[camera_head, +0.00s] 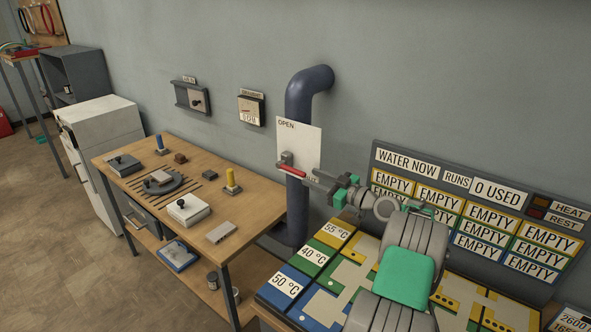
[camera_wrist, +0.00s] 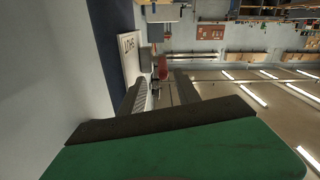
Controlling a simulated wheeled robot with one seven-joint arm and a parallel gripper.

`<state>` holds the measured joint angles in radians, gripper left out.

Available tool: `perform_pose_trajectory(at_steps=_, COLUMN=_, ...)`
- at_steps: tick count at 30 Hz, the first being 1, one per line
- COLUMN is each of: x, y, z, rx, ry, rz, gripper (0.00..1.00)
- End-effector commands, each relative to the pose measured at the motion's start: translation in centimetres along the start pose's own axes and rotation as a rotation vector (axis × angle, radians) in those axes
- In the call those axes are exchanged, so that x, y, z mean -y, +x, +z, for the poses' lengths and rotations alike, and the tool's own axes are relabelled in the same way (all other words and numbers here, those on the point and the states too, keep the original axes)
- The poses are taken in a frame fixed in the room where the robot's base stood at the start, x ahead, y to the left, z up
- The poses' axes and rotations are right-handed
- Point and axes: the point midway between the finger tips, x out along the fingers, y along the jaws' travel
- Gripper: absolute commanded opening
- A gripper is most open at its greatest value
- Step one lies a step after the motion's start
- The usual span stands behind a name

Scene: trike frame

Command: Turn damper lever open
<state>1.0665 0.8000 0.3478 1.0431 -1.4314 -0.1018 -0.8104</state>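The damper lever (camera_head: 292,168) is a short bar with red on it, mounted low on a white plate (camera_head: 309,140) marked OPEN near its top left. The plate is on a dark blue pipe (camera_head: 298,100) by the wall. The lever lies across the pipe, tilted slightly down to the right. My gripper (camera_head: 313,179) is at the lever's right end. In the wrist view my gripper (camera_wrist: 160,92) has its two dark fingers apart, with a red part of the lever (camera_wrist: 163,68) just beyond the gap. I cannot tell whether they touch it.
A wooden bench (camera_head: 262,188) with knobs and small boxes stands left of the pipe. A table with coloured tiles (camera_head: 335,233) lies below my arm. A sign board (camera_head: 425,170) reading WATER NOW stands to the right. Small gauges (camera_head: 251,108) hang on the wall.

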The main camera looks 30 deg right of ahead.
Motion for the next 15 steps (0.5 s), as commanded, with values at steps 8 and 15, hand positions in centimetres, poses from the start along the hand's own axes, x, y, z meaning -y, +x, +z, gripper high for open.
perform_pose_trajectory(at_steps=8, x=0.4, y=5.7, z=-0.4, rx=0.000, ry=0.001, rz=-0.011, gripper=0.39)
perform_pose_trajectory(at_steps=15, x=0.2, y=6.9, z=-0.1, rx=0.001, ry=0.000, rz=-0.005, gripper=0.39)
